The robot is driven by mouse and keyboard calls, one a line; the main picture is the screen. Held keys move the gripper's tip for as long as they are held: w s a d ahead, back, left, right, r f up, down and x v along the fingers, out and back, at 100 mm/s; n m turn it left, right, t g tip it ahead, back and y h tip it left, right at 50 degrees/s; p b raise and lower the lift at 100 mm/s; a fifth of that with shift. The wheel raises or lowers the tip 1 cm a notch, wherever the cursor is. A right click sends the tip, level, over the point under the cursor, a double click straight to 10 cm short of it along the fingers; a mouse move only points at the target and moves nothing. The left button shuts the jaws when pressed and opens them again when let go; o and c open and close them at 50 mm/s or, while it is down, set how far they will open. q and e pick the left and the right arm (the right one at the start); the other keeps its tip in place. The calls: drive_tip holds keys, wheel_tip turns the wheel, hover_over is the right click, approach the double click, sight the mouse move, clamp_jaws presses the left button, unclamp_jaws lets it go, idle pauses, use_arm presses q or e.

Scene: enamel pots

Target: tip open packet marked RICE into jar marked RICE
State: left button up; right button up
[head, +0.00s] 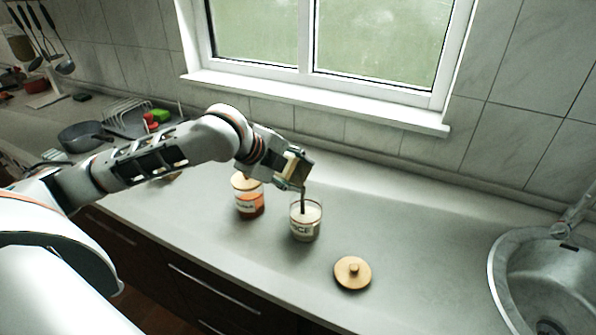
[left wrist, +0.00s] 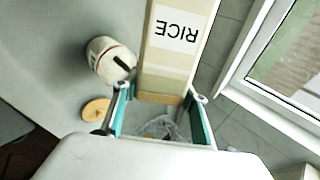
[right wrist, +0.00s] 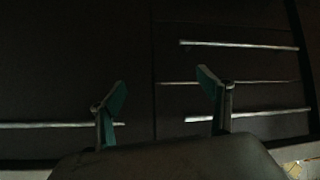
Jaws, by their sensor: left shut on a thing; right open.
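My left gripper (head: 293,166) is shut on the packet (head: 306,166) and holds it tilted, above the jar (head: 306,226) on the worktop. In the left wrist view the packet (left wrist: 180,40) is tan with a white RICE label, upside down in the picture. The jar is clear glass, lidless, upright, with pale contents and a label that ends in "ICE"; it also shows in the left wrist view (left wrist: 105,58). A narrow dark strip runs from the packet towards the jar; I cannot tell what it is. My right gripper (right wrist: 163,88) is open and empty.
A round wooden lid (head: 352,274) lies right of the jar. A second jar (head: 249,204), lidded, with orange contents, stands close on the left. A sink (head: 545,280) is at the right. Drawer fronts (right wrist: 230,65) with bar handles face my right gripper.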

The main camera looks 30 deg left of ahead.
use_arm(q)
drive_tip(key=shift+d+f+y, duration=0.15)
drive_tip(key=shift+f+y, duration=0.15)
drive_tip(key=shift+f, duration=0.2)
idle(0.4)
drive_tip(key=shift+d+m+y, duration=0.2)
drive_tip(key=shift+m+y, duration=0.1)
drive_tip(key=shift+s+d+m+t+y, duration=0.1)
drive_tip(key=shift+d+m+t+y, duration=0.05)
drive_tip(key=shift+m+t+y, duration=0.2)
drive_tip(key=shift+a+r, duration=0.2)
drive_tip(key=shift+r+n+g+h, duration=0.2)
drive_tip(key=shift+n+g+h, duration=0.25)
drive_tip(key=shift+n+h, duration=0.55)
drive_tip(key=shift+d+r+h, duration=0.15)
drive_tip(key=shift+r+h, duration=0.1)
drive_tip(key=shift+h, duration=0.6)
